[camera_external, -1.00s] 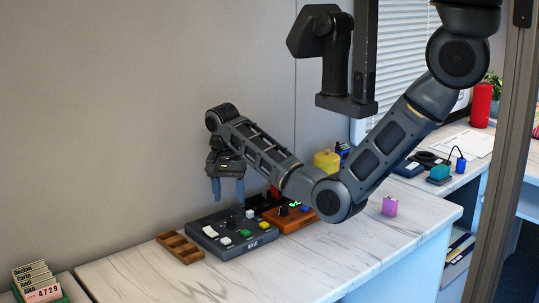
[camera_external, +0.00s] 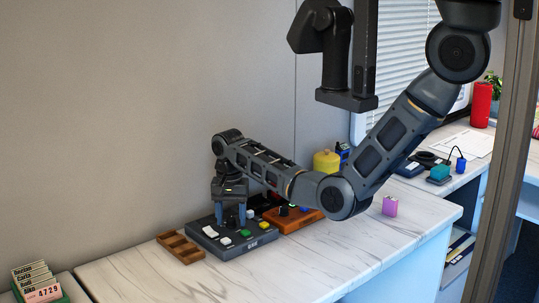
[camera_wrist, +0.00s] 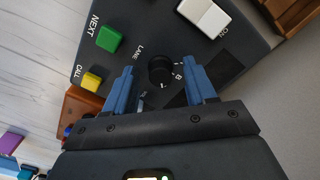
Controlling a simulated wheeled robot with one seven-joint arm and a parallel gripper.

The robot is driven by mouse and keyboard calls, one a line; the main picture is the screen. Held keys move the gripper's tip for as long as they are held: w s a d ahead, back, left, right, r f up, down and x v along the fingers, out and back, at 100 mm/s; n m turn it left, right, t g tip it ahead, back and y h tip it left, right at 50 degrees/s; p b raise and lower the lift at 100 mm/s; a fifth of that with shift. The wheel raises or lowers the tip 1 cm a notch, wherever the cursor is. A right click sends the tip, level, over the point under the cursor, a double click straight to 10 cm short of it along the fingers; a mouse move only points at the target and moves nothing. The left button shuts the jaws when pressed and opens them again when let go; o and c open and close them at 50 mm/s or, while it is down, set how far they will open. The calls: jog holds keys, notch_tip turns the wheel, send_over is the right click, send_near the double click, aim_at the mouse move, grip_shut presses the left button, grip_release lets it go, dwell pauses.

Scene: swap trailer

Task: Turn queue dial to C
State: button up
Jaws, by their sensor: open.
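A dark grey console (camera_external: 262,240) lies on the marble-look counter below my gripper (camera_external: 231,222). In the wrist view the console's black round dial (camera_wrist: 161,71) shows between my two blue fingers. Letters stand around it; a B is readable to its right, and the word LANE is printed beside it. My gripper (camera_wrist: 160,64) is open, with one finger on each side of the dial; I cannot tell whether either touches it. The console also has a green button (camera_wrist: 109,39), a yellow button (camera_wrist: 92,81) and a white rocker switch (camera_wrist: 203,17). The dial is hidden in the external view.
An orange-brown box (camera_external: 305,222) with a dark knob stands right of the console. A brown slotted tray (camera_external: 181,248) lies to its left. A purple block (camera_external: 390,206) and a yellow container (camera_external: 326,161) are farther right. The wall is close behind. The counter's front is clear.

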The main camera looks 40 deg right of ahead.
aim_at(231, 218)
jog(key=shift+c, duration=0.4)
grip_shut()
jog(key=shift+r+n+p, duration=0.15)
jog(key=shift+n+p, duration=0.25)
jog(key=shift+p, duration=0.1)
jog(key=shift+n, duration=0.3)
jog(key=shift+o, duration=0.4)
grip_release()
jog(key=shift+r+b, duration=0.35)
jog(key=shift+r, duration=3.45)
